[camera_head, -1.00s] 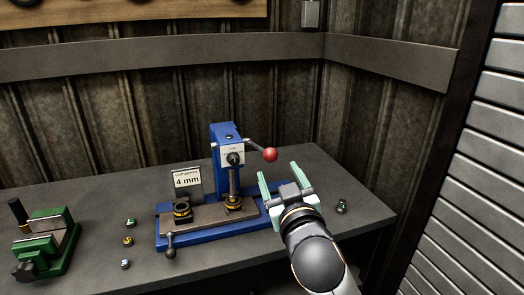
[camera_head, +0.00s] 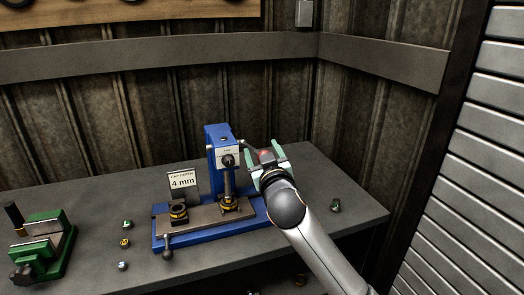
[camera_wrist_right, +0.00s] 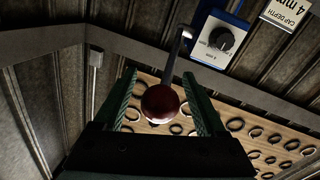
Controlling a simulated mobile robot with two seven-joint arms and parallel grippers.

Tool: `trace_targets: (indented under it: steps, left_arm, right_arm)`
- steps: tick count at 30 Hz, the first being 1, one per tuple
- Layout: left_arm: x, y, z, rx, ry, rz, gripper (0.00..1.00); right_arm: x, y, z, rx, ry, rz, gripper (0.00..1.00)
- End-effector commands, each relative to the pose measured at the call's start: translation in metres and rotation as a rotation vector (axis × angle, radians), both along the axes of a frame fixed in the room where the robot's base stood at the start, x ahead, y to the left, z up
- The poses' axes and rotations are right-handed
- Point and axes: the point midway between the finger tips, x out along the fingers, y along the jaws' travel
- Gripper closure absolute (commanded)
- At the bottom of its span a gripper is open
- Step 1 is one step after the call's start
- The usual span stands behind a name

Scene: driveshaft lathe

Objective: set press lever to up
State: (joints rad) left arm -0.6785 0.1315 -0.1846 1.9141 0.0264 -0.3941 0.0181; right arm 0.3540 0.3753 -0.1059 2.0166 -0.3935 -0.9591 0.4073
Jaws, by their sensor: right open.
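The blue press (camera_head: 218,150) stands on the workbench with a dark dial on its head. Its lever is a thin metal rod (camera_wrist_right: 176,55) ending in a red ball knob (camera_wrist_right: 160,103). In the head view the red knob (camera_head: 264,154) is mostly hidden by my right gripper. My right gripper (camera_head: 264,156) is open at the lever's end, to the right of the press head. In the right wrist view the knob lies between the two green-padded fingers (camera_wrist_right: 160,105), with a visible gap on the right side. My left gripper is not in view.
A "4 mm" cap depth sign (camera_head: 183,182) stands by the press. A green vise-like fixture (camera_head: 42,248) is at the left of the workbench (camera_head: 95,205). Several small parts lie on the bench, one (camera_head: 335,205) at right. A corrugated wall stands close behind.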

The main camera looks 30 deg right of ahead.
Motion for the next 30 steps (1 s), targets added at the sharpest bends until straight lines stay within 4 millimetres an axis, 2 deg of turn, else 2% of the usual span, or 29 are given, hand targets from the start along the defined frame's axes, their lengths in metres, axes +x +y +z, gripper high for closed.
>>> trace_targets:
  steps: [6, 25, 30]
  left_arm:
    - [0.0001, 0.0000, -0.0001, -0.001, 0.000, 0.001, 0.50]
    - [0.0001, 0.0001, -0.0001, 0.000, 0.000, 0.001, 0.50]
    - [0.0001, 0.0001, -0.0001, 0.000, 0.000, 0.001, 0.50]
  right_arm:
    - [-0.0001, 0.0001, 0.0000, 0.000, 0.000, 0.000, 0.29]
    - [-0.0003, 0.0003, -0.0002, 0.000, 0.000, 0.000, 1.00]
    - [-0.0003, 0.0003, -0.0003, 0.000, 0.001, 0.000, 1.00]
